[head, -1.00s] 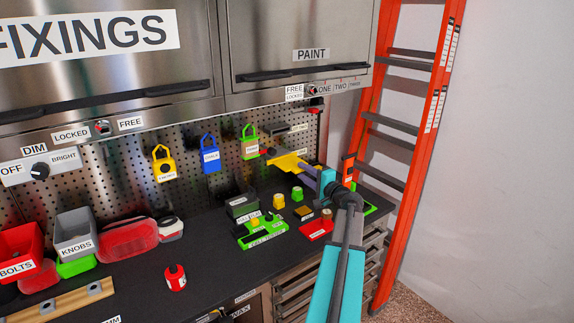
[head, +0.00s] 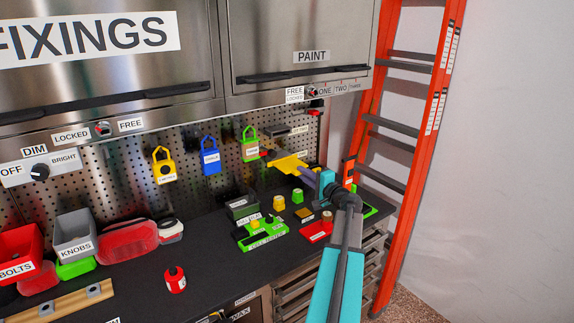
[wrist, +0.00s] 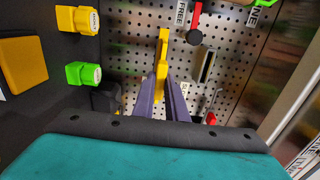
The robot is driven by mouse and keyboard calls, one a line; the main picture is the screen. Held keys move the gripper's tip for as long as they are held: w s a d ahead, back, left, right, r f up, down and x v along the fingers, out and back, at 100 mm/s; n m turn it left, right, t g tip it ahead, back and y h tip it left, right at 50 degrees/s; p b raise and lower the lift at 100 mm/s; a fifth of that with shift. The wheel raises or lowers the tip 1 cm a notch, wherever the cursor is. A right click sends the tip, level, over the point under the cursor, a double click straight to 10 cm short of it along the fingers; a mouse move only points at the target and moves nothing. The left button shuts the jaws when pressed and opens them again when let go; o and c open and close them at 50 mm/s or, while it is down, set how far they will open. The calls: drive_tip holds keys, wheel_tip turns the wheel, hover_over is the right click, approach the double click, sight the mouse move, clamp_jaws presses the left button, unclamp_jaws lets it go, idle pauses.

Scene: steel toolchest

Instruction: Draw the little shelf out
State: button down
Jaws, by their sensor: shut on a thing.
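A flat yellow piece, which I take to be the little shelf (head: 287,163), stands out in front of the pegboard at the right end of the bench in the head view. In the wrist view the yellow piece (wrist: 162,48) shows edge-on, running away from me towards the pegboard. My gripper (head: 307,171) is shut on its near end. The two purple-grey fingers (wrist: 162,92) lie on either side of it. Its far end and how it meets the pegboard are not clear.
Green (head: 297,195) and yellow (head: 279,202) labelled blocks stand on the bench below. A green tray (head: 262,240) lies nearer. A green padlock (head: 250,150) hangs left of the yellow piece. An orange ladder (head: 410,150) stands to the right. A red-knobbed lever (wrist: 195,37) is close by.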

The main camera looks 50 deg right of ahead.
drive_tip(key=shift+b+v, duration=0.6)
drive_tip(key=shift+v, duration=0.3)
idle(0.9)
drive_tip(key=shift+b+v, duration=0.85)
drive_tip(key=shift+v, duration=1.75)
